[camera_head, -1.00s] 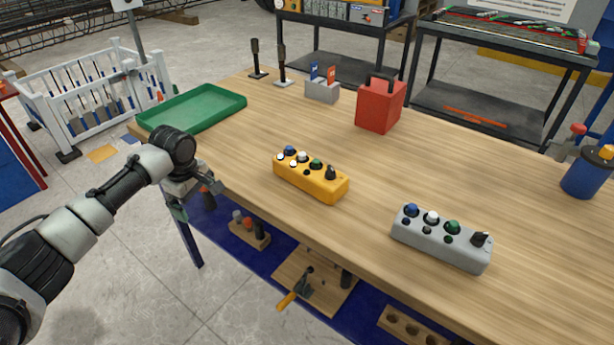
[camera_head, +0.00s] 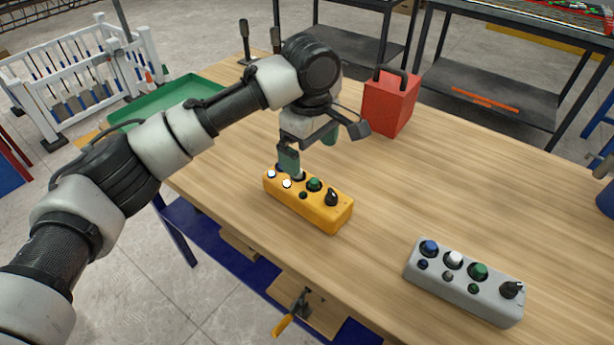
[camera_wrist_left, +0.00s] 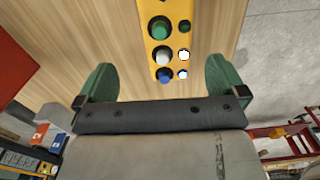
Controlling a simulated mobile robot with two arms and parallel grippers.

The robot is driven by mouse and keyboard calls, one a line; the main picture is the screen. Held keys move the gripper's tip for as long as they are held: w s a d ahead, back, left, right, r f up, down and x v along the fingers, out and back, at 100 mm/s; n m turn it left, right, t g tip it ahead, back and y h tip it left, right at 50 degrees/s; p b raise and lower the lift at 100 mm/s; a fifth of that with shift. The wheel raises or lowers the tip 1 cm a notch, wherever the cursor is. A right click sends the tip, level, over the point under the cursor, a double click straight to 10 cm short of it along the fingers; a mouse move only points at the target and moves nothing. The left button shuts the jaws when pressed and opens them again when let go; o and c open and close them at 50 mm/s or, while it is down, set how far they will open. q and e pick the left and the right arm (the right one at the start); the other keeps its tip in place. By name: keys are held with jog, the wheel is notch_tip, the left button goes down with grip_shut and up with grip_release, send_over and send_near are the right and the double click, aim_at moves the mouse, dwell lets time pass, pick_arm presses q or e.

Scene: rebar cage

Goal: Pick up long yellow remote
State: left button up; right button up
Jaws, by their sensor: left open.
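The long yellow remote (camera_head: 318,213) lies on the wooden table, with blue, white, green and black controls on its top. It also shows in the left wrist view (camera_wrist_left: 151,50), running up out of the frame between the fingers. My left gripper (camera_head: 309,152) is open with green fingertips, above the far-left end of the yellow remote. In the left wrist view the left gripper's fingers (camera_wrist_left: 162,82) stand wide apart on either side of the remote, not visibly touching it. The gripper partly hides the remote's far end in the head view. My right gripper is not in view.
A grey remote (camera_head: 465,281) lies to the right near the table's front edge. A red box with a handle (camera_head: 390,104) stands behind my left gripper. A green tray (camera_head: 190,90) is at the far left, partly behind my arm. The table's right middle is clear.

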aim_at(309, 187)
pick_arm(q)
jog(key=f, duration=0.2)
jog(key=s+f, duration=0.1)
jog(key=f, duration=0.1)
jog(key=shift+s+a+f, duration=0.1)
jog(key=shift+s+f, duration=0.05)
jog(key=shift+f, duration=0.3)
notch_tip(309, 187, down, 4)
jog(key=shift+f, duration=0.65)
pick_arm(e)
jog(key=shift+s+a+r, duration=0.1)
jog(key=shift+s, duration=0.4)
pick_arm(q)
jog(key=shift+c, duration=1)
jog(key=shift+r, duration=0.1)
jog(key=c, duration=0.9)
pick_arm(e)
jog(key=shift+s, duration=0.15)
pick_arm(q)
jog(key=shift+c, duration=0.2)
